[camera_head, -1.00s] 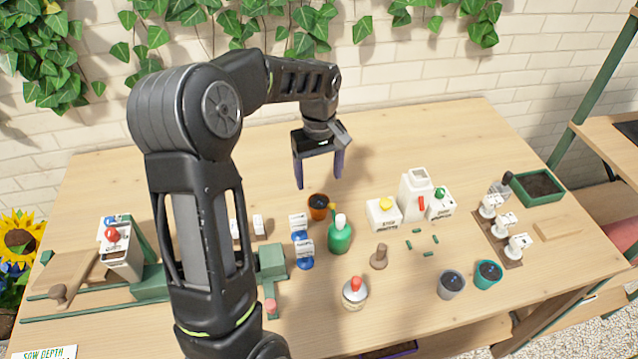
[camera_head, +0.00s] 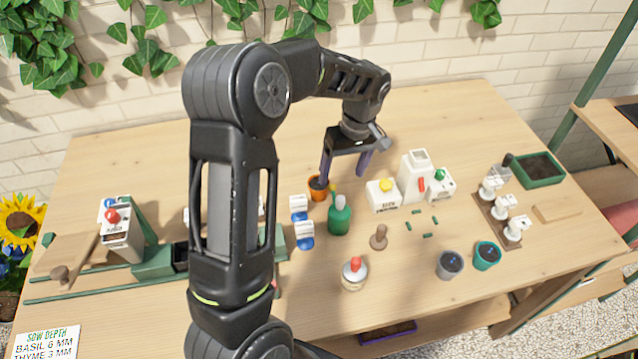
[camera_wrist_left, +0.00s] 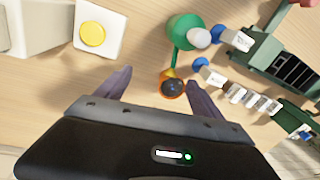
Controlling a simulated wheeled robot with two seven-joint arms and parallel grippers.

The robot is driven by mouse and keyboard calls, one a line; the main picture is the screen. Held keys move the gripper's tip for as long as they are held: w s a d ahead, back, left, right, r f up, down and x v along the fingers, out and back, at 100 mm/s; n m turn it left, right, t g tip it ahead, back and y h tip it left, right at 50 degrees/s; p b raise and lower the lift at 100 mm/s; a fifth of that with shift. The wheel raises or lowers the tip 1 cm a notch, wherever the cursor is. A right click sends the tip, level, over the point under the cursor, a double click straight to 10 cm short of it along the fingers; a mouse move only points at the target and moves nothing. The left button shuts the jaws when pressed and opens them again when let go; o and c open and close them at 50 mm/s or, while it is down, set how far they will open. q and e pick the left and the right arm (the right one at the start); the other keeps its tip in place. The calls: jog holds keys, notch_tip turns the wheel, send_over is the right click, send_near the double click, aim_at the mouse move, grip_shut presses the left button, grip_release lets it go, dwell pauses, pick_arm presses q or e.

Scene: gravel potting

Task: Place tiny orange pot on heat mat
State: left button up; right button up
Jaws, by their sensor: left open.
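My left gripper (camera_head: 344,174) is open and empty above the table. One finger is close over the pot in the head view, and the other is to its right. In the left wrist view the pot is between the fingertips (camera_wrist_left: 157,83), nearer the right one. Whether a finger touches it I cannot tell. I cannot pick out the heat mat. My right gripper is not in view.
White boxes with yellow (camera_head: 384,194) and green buttons stand right of the pot. Blue-based labelled pieces (camera_head: 303,238) stand left of the bottle. The back table is clear.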

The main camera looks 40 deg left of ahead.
aim_at(319, 187)
pick_arm(q)
jog(key=a+n+y, duration=0.1)
jog(key=n, duration=0.2)
jog(key=a+f+n+y, duration=0.1)
jog(key=n, duration=0.3)
jog(key=n+y, duration=0.1)
jog(key=n, duration=0.2)
jog(key=shift+s+a+f+n+g, duration=0.1)
jog(key=shift+a+f+n+g, duration=0.05)
jog(key=shift+a+n+g, duration=0.25)
jog(key=b+x, duration=0.1)
jog(key=x, duration=0.1)
jog(key=shift+s+a+f, duration=0.1)
jog(key=shift+f, duration=0.2)
jog(key=x, duration=0.5)
jog(key=shift+s+a+b, duration=0.1)
jog(key=shift+s+b, duration=0.1)
jog(key=shift+b, duration=0.2)
